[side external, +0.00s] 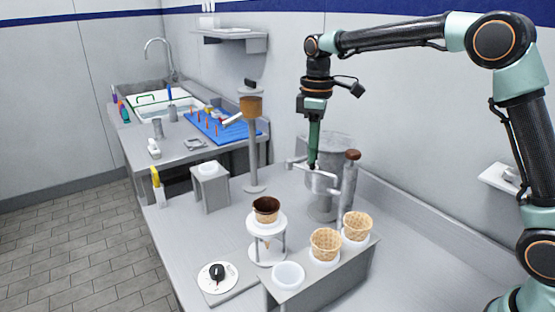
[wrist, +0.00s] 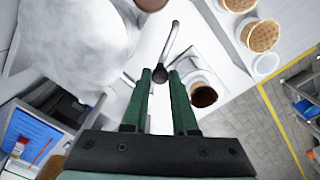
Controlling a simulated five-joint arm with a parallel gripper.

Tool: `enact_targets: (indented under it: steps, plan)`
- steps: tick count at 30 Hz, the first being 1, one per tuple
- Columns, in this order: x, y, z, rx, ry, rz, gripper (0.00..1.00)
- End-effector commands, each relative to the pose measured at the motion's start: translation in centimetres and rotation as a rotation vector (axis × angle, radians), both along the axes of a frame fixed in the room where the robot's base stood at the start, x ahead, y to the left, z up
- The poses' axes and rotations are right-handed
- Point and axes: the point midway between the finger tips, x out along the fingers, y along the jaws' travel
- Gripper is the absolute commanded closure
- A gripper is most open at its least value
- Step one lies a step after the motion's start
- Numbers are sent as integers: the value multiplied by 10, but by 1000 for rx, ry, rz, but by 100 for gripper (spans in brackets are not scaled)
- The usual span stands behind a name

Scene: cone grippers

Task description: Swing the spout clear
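In the wrist view, a thin grey bent tube that looks like the spout (wrist: 168,48) ends in a dark rounded tip. My gripper (wrist: 161,74) is open, its two green fingers on either side of that tip in the picture. I cannot tell whether they touch it or are above it. In the side view, my gripper (side external: 313,166) points down in front of the large grey metal vessel (side external: 338,147), just over a metal piece, and its fingertips are partly hidden. A dark-rimmed cone (side external: 266,206) stands in a white ring stand; it also shows in the wrist view (wrist: 203,96).
Two waffle cones (side external: 326,242) and a white cup (side external: 288,276) sit on a grey rack at the front. A brown-knobbed post (side external: 352,157) stands right of my gripper. A tall dispenser post (side external: 252,150) stands to the left. The counter right of the rack is clear.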

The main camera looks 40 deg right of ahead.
Motion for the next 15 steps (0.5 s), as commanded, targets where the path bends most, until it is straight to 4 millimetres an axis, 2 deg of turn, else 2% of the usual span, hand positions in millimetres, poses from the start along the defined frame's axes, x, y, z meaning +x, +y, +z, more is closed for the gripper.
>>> enact_targets:
  steps: [1,2,3,11,15]
  plan:
    - [2,-1,2,1,-11,-3,58]
    - [2,-1,2,1,-11,-3,47]
    - [2,-1,2,0,-11,-3,43]
    - [1,-1,1,0,-5,-3,43]
    - [1,-1,7,0,-6,-3,43]
